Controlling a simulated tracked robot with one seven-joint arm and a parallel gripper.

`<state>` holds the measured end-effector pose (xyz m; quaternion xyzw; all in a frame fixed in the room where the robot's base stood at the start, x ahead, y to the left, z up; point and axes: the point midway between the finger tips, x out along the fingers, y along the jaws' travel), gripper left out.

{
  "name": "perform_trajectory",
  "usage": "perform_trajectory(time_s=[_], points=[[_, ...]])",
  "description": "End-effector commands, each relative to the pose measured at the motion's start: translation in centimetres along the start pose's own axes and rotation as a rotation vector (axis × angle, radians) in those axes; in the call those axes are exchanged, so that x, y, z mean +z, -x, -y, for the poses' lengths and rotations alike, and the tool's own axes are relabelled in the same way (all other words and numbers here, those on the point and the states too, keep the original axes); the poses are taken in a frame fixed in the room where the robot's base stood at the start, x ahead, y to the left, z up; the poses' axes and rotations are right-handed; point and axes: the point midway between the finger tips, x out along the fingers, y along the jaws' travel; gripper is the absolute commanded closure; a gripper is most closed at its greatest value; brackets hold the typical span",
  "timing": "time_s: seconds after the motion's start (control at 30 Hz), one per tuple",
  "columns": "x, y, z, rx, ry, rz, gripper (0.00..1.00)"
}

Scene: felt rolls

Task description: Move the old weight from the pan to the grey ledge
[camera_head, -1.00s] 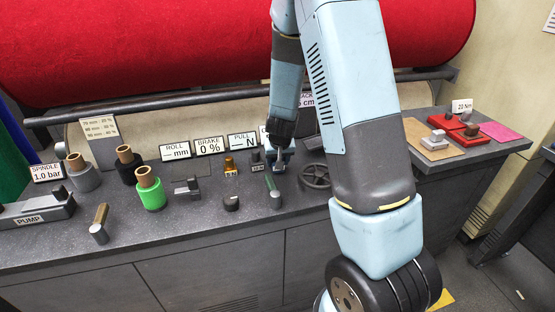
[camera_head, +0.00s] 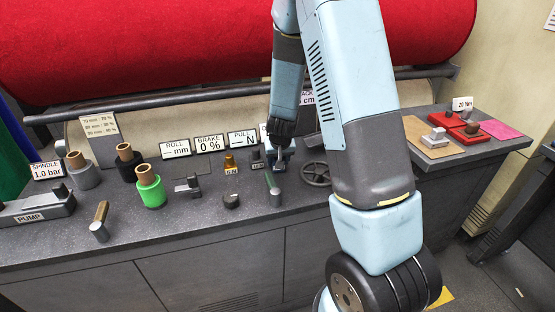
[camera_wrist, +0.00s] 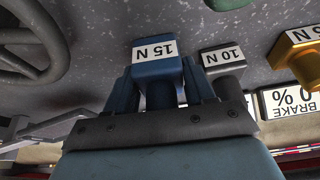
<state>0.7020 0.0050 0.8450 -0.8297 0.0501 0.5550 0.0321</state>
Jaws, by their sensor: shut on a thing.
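My gripper (camera_wrist: 160,90) is shut on a blue block weight (camera_wrist: 156,66) labelled 15 N, with one finger on each side of it. A grey weight (camera_wrist: 224,60) labelled 10 N stands close beside it in the wrist view. In the head view my gripper (camera_head: 281,154) is low over the back of the dark counter, next to the grey weight (camera_head: 257,160), and the blue weight is hard to make out. A grey metal plate (camera_wrist: 60,127) shows partly at the left of the wrist view. I cannot tell whether it is the pan. I cannot identify the ledge.
A brass weight (camera_head: 231,164) stands to the left and a dark handwheel (camera_head: 316,174) to the right. A green-handled lever (camera_head: 272,188) is in front. Display signs (camera_head: 209,144) line the back. Spools (camera_head: 150,188) stand at left, red trays (camera_head: 445,121) at far right.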

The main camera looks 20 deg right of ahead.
Motion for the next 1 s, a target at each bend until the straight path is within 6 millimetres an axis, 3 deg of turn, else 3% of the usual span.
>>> perform_trajectory(time_s=[0.33,0.77,1.0], points=[[0.0,0.0,0.1,-0.001,0.001,0.000,0.17],[0.1,0.1,0.1,-0.001,0.002,0.001,0.17],[0.0,1.6,0.2,-0.001,0.005,-0.001,0.17]])
